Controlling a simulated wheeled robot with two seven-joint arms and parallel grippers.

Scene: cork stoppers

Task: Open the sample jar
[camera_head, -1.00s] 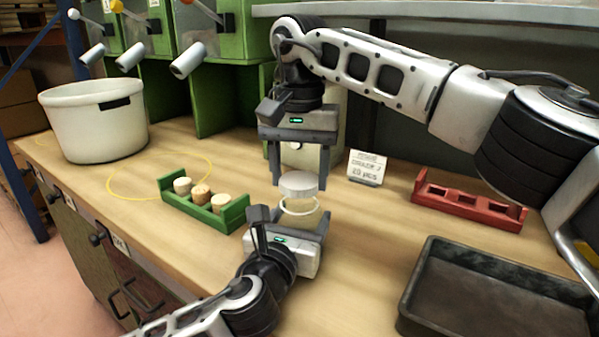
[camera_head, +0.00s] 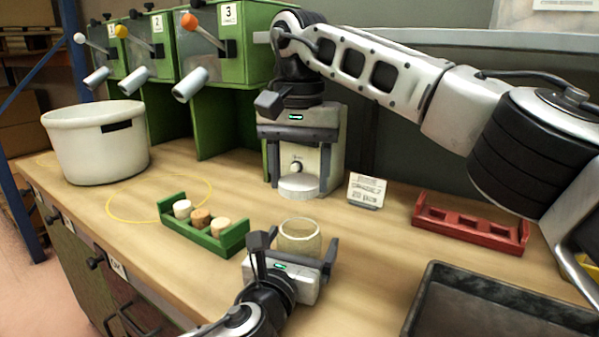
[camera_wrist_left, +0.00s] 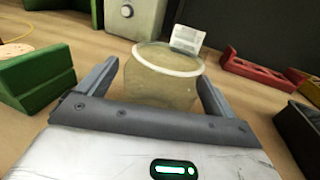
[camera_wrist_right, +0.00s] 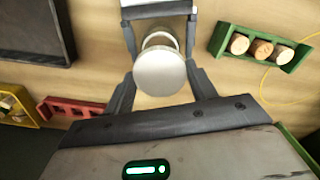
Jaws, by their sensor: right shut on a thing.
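The sample jar (camera_head: 299,238) is a round, see-through jar standing on the bench with its mouth uncovered. It also shows in the left wrist view (camera_wrist_left: 163,83). My left gripper (camera_head: 298,252) has one finger on each side of the jar; I cannot tell whether both fingers press on it. The pale round lid (camera_head: 298,186) is apart from the jar, above and behind it in the head view. My right gripper (camera_wrist_right: 160,75) is shut on the lid, pointing down. The lid hides part of the jar in the right wrist view.
A green rack (camera_head: 236,239) with cork stoppers stands left of the jar. A small sign (camera_head: 367,190), a red rack (camera_head: 470,229) and a dark tray (camera_head: 428,290) are to the right. A white tub (camera_head: 93,145) stands far left. A pale dispenser (camera_head: 325,160) is behind the lid.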

